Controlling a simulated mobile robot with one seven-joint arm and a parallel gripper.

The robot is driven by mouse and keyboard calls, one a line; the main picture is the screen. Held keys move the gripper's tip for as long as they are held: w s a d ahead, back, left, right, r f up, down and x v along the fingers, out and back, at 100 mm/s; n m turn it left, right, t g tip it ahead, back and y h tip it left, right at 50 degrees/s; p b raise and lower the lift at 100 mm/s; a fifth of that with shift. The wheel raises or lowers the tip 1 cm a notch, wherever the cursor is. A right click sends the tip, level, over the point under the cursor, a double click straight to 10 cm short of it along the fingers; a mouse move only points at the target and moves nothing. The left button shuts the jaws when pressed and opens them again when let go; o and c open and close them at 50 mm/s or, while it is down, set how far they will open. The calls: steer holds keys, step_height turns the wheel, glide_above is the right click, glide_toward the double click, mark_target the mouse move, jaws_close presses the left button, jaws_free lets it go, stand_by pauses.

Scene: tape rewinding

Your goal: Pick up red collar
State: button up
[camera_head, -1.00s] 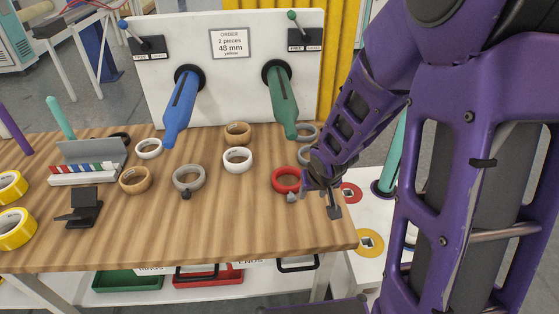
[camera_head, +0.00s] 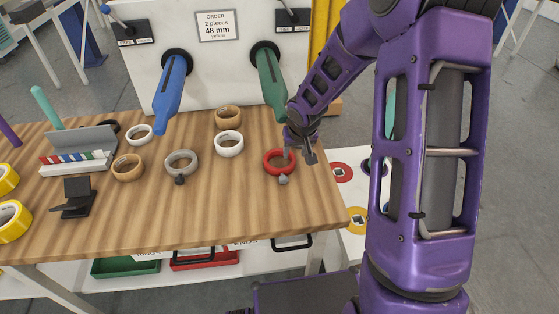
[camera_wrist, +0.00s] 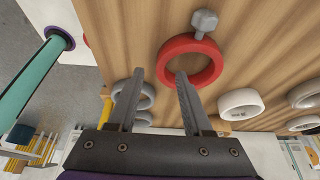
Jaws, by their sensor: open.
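The red collar (camera_head: 280,162) is a ring with a grey knob at its front, lying on the wooden table near its right end. In the wrist view the red collar (camera_wrist: 192,60) lies just beyond the fingertips, its grey knob on the far side. My gripper (camera_head: 300,157) is at the collar's right side in the head view. In the wrist view my gripper (camera_wrist: 160,76) is open, with one fingertip over or near the ring's near rim and the other outside it. Whether the fingertips touch the collar, I cannot tell.
A grey collar (camera_head: 181,164), a white roll (camera_head: 229,144) and tan rolls (camera_head: 128,168) lie to the left. Grey rings (camera_wrist: 132,96) lie close to my gripper. Blue (camera_head: 170,93) and green (camera_head: 271,83) spindles project from the white panel.

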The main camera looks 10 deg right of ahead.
mark_target(294, 158)
steer(key=shift+b+x, duration=0.4)
steer(key=shift+x, duration=0.5)
steer(key=shift+w+f, duration=0.3)
steer(key=shift+f, duration=0.25)
steer(key=shift+c, duration=0.3)
jaws_close()
